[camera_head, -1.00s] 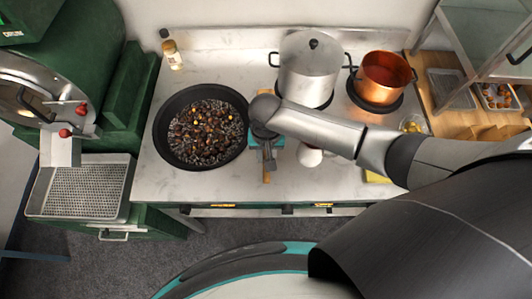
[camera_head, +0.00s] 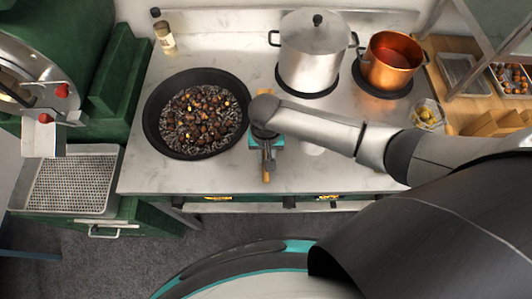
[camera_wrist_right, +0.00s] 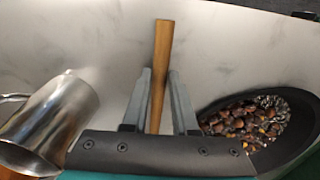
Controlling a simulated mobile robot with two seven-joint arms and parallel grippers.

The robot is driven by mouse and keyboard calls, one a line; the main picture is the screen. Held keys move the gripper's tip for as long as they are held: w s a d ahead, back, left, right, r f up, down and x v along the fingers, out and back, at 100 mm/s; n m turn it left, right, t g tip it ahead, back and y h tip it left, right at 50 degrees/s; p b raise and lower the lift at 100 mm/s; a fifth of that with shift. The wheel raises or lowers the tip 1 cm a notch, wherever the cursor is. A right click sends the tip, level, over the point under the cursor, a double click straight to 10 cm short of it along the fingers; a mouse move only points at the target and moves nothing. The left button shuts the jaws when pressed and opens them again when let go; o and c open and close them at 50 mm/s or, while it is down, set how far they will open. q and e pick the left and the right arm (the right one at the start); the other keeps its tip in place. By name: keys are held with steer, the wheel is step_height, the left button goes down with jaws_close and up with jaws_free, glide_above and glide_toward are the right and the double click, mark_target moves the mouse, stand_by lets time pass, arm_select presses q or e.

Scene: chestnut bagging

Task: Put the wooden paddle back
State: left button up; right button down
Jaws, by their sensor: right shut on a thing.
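The wooden paddle shows as a light brown stick (camera_wrist_right: 160,75) between the fingers of my right gripper (camera_wrist_right: 160,102) in the right wrist view. In the head view its tip (camera_head: 266,174) pokes out below the gripper (camera_head: 267,150), over the white counter's front part. The right gripper is shut on the paddle, just right of the black pan. My left gripper is not in view.
A black pan (camera_head: 153,137) of chestnuts stands left of the gripper. A steel pot (camera_head: 309,62) and a copper pot (camera_head: 389,59) stand behind. A spice jar (camera_head: 165,38) is at back left, a glass bowl (camera_head: 426,114) at right. The counter's front left (camera_head: 150,178) is clear.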

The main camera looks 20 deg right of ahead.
steer(key=shift+f, duration=0.4)
stand_by(0.3)
steer(key=c, duration=0.6)
jaws_free()
step_height(320, 180, up, 15)
steer(key=p, duration=0.2)
steer(key=shift+r, duration=0.1)
